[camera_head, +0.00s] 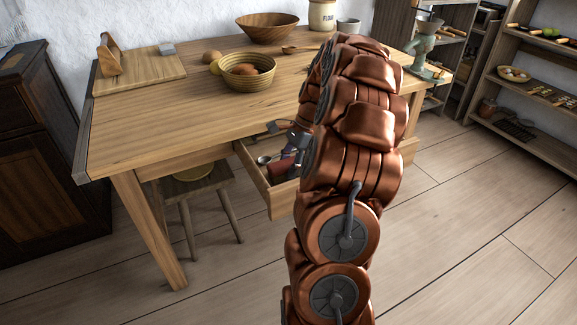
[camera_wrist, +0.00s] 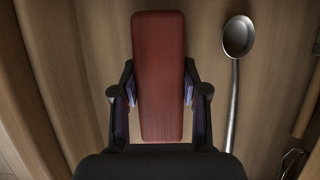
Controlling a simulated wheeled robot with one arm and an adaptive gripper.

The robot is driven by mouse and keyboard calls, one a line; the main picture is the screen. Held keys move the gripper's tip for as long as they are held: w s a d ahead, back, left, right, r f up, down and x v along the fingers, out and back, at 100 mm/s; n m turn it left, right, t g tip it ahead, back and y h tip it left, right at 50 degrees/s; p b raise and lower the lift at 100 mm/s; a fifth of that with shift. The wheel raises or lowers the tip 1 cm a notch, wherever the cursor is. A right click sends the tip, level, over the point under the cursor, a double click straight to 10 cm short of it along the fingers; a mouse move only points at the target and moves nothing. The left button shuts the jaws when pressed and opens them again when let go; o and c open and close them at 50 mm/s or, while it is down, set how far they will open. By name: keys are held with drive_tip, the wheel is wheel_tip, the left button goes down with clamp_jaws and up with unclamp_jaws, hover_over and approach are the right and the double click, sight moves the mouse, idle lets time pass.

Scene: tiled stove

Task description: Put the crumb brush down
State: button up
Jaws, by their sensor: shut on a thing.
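The crumb brush (camera_wrist: 160,60), a long dark red-brown block, lies between the fingers of my gripper (camera_wrist: 160,95) in the wrist view. My gripper is shut on it, with one finger along each long side. In the head view the brush (camera_head: 281,169) shows as a small reddish piece inside the open drawer (camera_head: 254,180) of the table. My arm hides much of the drawer and most of my gripper. I cannot tell whether the brush touches the drawer floor.
A metal spoon (camera_wrist: 238,40) lies in the drawer, right of the brush. More metal items show at the wrist view's right edge. On the table (camera_head: 150,125) stand a woven basket (camera_head: 247,82) and a wooden bowl (camera_head: 268,27). A stool (camera_head: 197,182) is beneath the table.

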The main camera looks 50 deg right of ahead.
drive_tip(key=o, duration=1.1)
drive_tip(key=shift+f, duration=0.1)
drive_tip(key=p+v, duration=0.2)
drive_tip(key=v, duration=1)
